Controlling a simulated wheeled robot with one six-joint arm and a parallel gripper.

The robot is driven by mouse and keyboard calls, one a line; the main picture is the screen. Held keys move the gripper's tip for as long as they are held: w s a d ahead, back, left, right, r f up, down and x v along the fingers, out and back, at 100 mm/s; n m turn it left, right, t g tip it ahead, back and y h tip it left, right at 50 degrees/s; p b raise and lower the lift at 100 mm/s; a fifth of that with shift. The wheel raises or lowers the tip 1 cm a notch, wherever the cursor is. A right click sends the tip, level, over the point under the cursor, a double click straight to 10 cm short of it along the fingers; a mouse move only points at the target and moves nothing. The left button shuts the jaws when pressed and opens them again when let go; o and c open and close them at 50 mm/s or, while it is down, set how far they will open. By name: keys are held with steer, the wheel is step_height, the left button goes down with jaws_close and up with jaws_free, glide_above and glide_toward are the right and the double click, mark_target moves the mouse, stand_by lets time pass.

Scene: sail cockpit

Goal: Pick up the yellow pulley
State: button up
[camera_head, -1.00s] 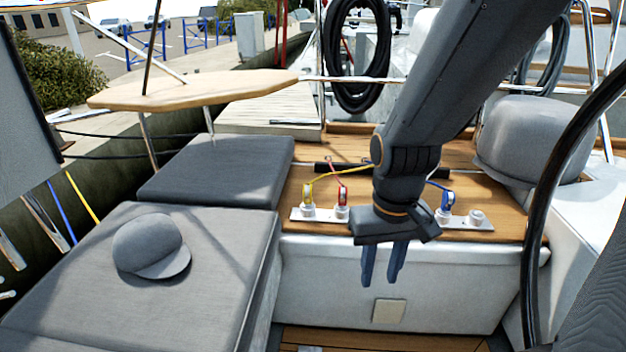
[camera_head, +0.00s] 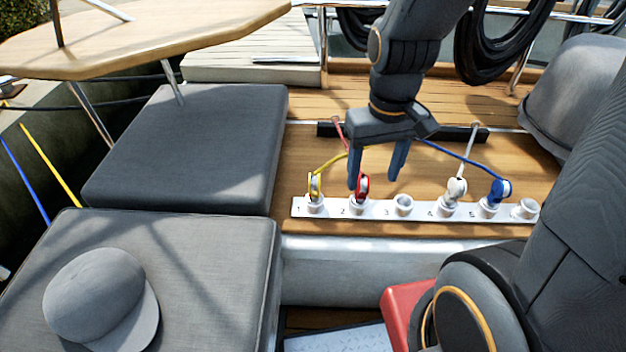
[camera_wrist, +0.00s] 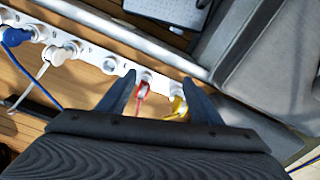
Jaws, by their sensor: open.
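The yellow pulley (camera_head: 315,186) stands on the leftmost socket, marked 1, of a white numbered strip (camera_head: 424,212), with a yellow line running from it. The red pulley (camera_head: 362,187) stands at socket 2 beside it. My gripper (camera_head: 376,183) is open and empty, pointing down over the strip around the red pulley's position, right of the yellow one. In the wrist view the yellow pulley (camera_wrist: 179,107) shows close to the right finger and the red pulley (camera_wrist: 143,90) lies between the fingers. I cannot tell the height of the fingertips above the strip.
A white pulley (camera_head: 456,188) and a blue pulley (camera_head: 499,190) stand further right on the strip; sockets 3 and the far right one are empty. Grey cushions (camera_head: 190,150) with a cap (camera_head: 98,298) lie left. A grey covered object (camera_head: 580,95) stands right.

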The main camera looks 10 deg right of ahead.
mark_target(314, 176)
steer(key=w+a+f+n+p, duration=0.3)
steer(key=w+n, duration=0.1)
steer(key=w+a+f+n+p, duration=0.3)
steer(key=w+n, duration=0.1)
steer(key=n, duration=0.1)
steer(key=w+a+f+n+p, duration=0.3)
steer(key=w+n, duration=0.1)
steer(key=shift+w+a+f+n, duration=0.15)
steer(key=shift+w+f+n, duration=0.2)
steer(key=shift+n, duration=0.05)
steer(key=shift+w+a+f+n, duration=0.15)
steer(key=shift+a+f+n, duration=0.1)
steer(key=shift+f+n, duration=0.25)
steer(key=shift+f+p, duration=1.75)
steer(key=shift+f, duration=2.15)
steer(key=c, duration=1.3)
steer(key=shift+c, duration=0.2)
